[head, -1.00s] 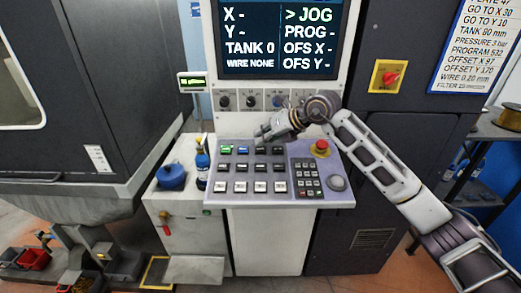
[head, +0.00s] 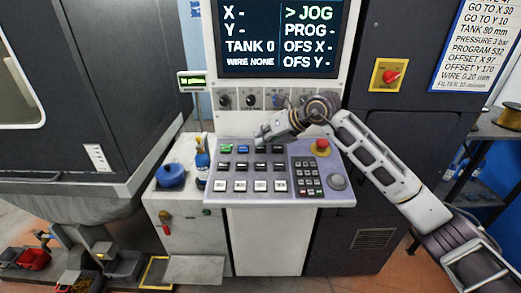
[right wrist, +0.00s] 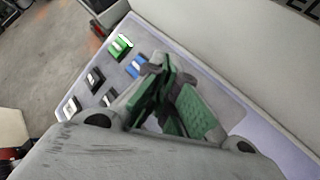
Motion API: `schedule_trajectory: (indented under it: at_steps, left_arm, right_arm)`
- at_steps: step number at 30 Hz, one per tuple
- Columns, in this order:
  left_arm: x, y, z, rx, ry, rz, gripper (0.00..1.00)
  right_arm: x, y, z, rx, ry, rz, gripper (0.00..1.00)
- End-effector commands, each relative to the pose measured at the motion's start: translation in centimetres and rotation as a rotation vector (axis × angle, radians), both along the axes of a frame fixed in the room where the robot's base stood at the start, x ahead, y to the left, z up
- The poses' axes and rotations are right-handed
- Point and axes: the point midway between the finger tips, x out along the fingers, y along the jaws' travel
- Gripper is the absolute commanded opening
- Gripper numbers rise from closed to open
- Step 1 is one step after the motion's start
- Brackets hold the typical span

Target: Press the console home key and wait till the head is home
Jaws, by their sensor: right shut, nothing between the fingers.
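The console panel (head: 220,197) carries rows of keys: a green key (head: 226,149), a blue key (head: 243,149), several dark keys and a bottom row of white keys. Which one is the home key cannot be read. My right gripper (head: 261,139) is shut and empty over the top row, just right of the blue key. In the right wrist view its green-padded fingertips (right wrist: 166,84) point at the panel and hide some keys; the green key (right wrist: 120,45) and blue key (right wrist: 137,66) show beside them. Contact cannot be told. The screen (head: 279,38) reads JOG, with dashes for X and Y. My left gripper is out of view.
Small knobs line the upright face above. A blue pot (head: 171,176) and a bottle (head: 202,163) stand left of the panel.

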Motion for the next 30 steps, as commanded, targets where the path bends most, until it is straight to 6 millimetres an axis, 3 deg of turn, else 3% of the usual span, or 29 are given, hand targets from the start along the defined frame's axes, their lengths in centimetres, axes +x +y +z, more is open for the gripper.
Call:
schedule_trajectory:
  at_steps: [15,30]
  left_arm:
    - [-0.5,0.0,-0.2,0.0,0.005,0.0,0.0]
    - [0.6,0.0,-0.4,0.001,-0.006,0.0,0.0]
  right_arm:
    - [0.0,0.0,-0.1,0.001,-0.001,0.0,0.0]
    - [0.1,0.0,-0.5,0.0,0.0,0.0,0.0]
